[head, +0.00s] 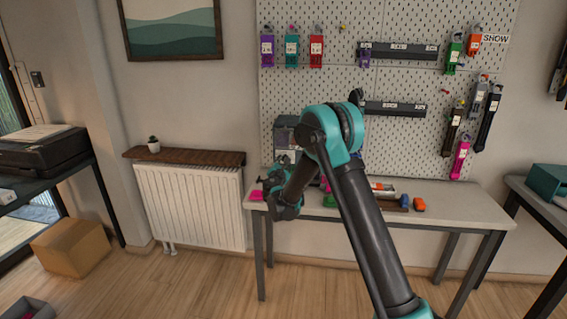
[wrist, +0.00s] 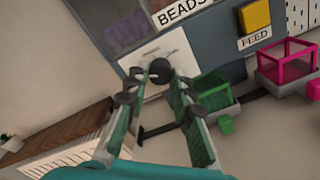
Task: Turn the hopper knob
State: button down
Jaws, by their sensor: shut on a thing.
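The hopper (wrist: 215,45) is a grey box labelled BEADS, tilted in the wrist view, with purple contents behind its window. Its dark round knob (wrist: 161,68) sits on a pale plate at the lower left of its front. My gripper (wrist: 159,82) has its green-padded fingers on either side of the knob, with the tips shut on it. In the head view the hopper (head: 284,132) stands at the left of the bench, partly hidden by my arm. My gripper (head: 272,181) is low in front of it there, and the knob is hidden.
A yellow FEED button (wrist: 255,17) is on the hopper's front. A green bin (wrist: 213,92) and a pink bin (wrist: 286,61) stand close to my fingers' right. The bench (head: 460,201) holds small coloured items. A radiator (head: 190,207) is left of the bench.

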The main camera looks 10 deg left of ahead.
jog(key=c, duration=1.3)
grip_release()
jog(key=shift+s, duration=0.1)
jog(key=s, duration=1.2)
jog(key=shift+a, duration=0.25)
jog(key=shift+w, duration=0.1)
